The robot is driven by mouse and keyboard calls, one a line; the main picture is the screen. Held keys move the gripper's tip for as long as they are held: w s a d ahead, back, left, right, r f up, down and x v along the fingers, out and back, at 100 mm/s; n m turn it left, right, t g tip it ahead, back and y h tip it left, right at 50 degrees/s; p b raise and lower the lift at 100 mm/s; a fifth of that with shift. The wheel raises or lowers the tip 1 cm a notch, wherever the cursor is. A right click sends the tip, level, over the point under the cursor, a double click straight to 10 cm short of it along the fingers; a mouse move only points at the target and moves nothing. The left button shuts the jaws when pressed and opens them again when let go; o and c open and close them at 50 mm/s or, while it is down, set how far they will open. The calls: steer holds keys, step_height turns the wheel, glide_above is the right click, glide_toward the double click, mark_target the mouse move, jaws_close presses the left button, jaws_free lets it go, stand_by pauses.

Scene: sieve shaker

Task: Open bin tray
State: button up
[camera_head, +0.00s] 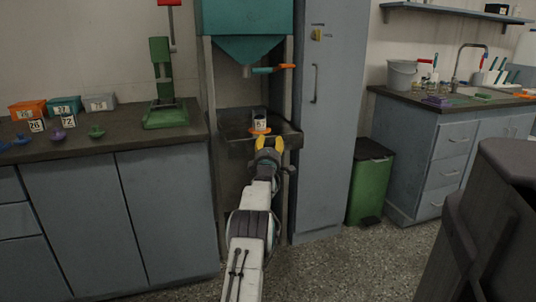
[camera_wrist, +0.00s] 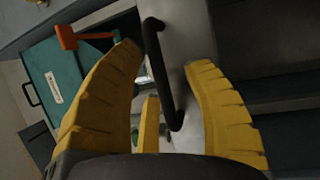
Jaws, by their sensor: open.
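My gripper (camera_head: 267,143) is in front of the hopper stand, with its yellow fingers spread. A dark shelf-like tray (camera_head: 285,136) sits at that height in the stand; I cannot tell for sure that it is the bin tray. In the wrist view, my gripper (camera_wrist: 165,62) is open and a black bar handle (camera_wrist: 160,75) shows between the fingers. No finger is seen closed on it, and I cannot tell how far beyond the fingertips it is. A small labelled cup (camera_head: 260,121) stands on the tray, just beyond the fingertips.
The teal hopper (camera_head: 246,20) with an orange-tipped lever (camera_head: 284,67) hangs above. A tall grey locker (camera_head: 325,150) stands right of the stand, and a green waste bin (camera_head: 368,190) beyond it. A counter (camera_head: 110,138) is at left.

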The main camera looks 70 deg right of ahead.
steer(key=v, duration=1.2)
stand_by(0.5)
steer(key=shift+f, duration=0.1)
stand_by(0.6)
